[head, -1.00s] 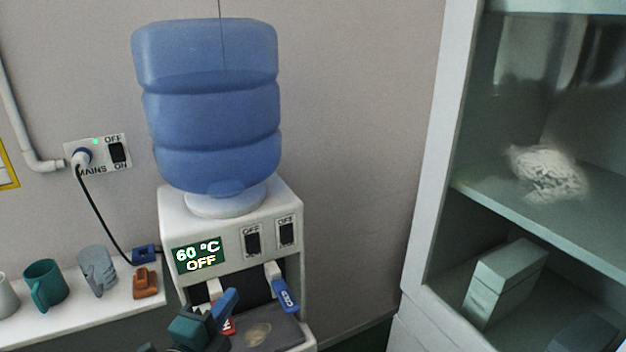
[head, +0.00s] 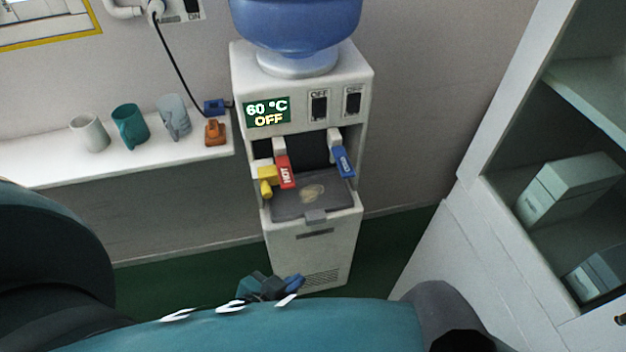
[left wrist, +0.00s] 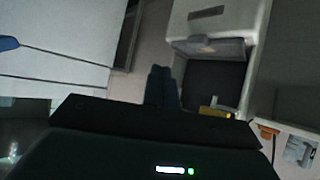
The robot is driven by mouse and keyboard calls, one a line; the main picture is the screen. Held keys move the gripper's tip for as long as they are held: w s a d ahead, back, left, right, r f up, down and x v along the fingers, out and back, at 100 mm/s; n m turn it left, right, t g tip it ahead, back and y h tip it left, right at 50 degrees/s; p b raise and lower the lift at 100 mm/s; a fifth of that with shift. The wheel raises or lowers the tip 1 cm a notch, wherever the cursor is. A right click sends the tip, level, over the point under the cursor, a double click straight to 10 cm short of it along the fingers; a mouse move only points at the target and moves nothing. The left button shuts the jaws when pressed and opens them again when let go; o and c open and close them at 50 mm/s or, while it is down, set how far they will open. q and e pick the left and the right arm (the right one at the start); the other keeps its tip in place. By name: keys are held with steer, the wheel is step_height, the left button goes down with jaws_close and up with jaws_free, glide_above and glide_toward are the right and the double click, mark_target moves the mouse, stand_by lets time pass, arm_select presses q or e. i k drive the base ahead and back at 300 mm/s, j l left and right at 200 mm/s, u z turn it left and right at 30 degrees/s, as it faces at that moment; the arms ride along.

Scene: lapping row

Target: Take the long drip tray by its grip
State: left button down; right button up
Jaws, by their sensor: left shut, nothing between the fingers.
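The long drip tray (head: 335,201) is dark grey with a pale patch on it. It sits in the white water dispenser's bay under the taps, and its small grey grip (head: 316,216) sticks out at the front. The tray also shows in the left wrist view (left wrist: 212,85), seen upside down, with its grip (left wrist: 206,47) at the edge. My left gripper (head: 287,287) is below and in front of the grip, apart from it. Its fingers (left wrist: 161,72) are together and empty in the left wrist view. My right gripper is not in view.
The white dispenser (head: 340,240) has a red tap lever (head: 285,172), a blue lever (head: 344,162) and a yellow part (head: 266,177) above the tray. A shelf (head: 60,171) with several mugs stands left. A cabinet (head: 455,245) stands right. Green floor (head: 400,240) lies between.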

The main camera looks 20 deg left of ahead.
mark_target(316, 194)
steer(key=k+j+z, duration=0.1)
steer(key=z, duration=0.35)
steer(key=k+j+z, duration=0.1)
steer(key=z, duration=0.3)
steer(key=k+j+z, duration=0.15)
steer(key=z, duration=0.3)
steer(key=k+j+z, duration=0.4)
steer(key=k, duration=0.4)
steer(key=i+j, duration=0.1)
steer(key=j, duration=0.4)
steer(key=i+j, duration=0.1)
steer(key=j, duration=0.35)
